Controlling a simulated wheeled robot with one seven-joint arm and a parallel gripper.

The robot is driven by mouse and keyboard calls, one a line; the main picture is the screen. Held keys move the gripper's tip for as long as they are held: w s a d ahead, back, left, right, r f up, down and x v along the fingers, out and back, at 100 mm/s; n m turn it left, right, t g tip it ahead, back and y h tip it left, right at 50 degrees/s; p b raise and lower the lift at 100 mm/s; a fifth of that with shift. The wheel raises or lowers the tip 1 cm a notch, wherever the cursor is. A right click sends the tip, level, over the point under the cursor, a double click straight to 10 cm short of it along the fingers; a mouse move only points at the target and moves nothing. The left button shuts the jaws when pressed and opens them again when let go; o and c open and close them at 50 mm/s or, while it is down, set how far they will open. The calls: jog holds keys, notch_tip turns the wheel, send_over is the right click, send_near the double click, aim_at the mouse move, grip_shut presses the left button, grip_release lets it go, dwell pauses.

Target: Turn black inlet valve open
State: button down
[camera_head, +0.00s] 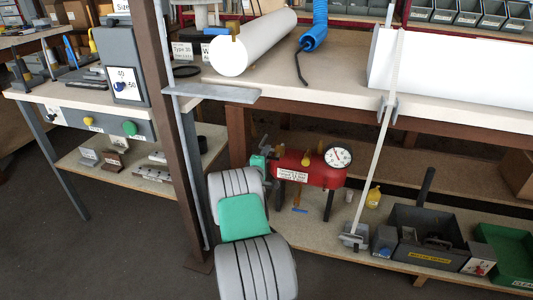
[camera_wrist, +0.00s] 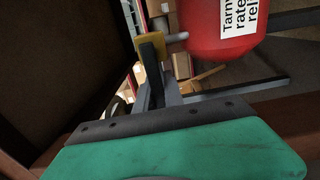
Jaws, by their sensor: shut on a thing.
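A red air tank (camera_head: 310,169) with a white-faced gauge (camera_head: 338,156) stands on dark legs on the lower shelf. The rounded end of the red tank (camera_wrist: 208,32) fills the top right of the wrist view. A short grey stub leads from it to a brass-yellow valve body (camera_wrist: 150,47). The black inlet valve handle (camera_wrist: 151,66) hangs from that body between my grey fingers. My gripper (camera_wrist: 157,92) is shut on this handle. In the head view my gripper (camera_head: 266,146) is at the tank's left end; the handle is too small there to make out.
A brown upright post (camera_head: 180,120) stands close to the left of my arm. The worktop edge (camera_head: 300,89) runs above the tank. A thin slanted pole (camera_head: 375,150) and a dark tool box (camera_head: 426,232) are to the right. A yellow bottle (camera_head: 373,197) stands behind the pole.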

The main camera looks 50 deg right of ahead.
jog(key=c, duration=1.4)
grip_release()
jog(key=shift+c, duration=0.2)
jog(key=p+v, duration=0.2)
jog(key=v, duration=0.5)
jog(key=shift+s+a, duration=0.2)
jog(key=shift+a, duration=0.2)
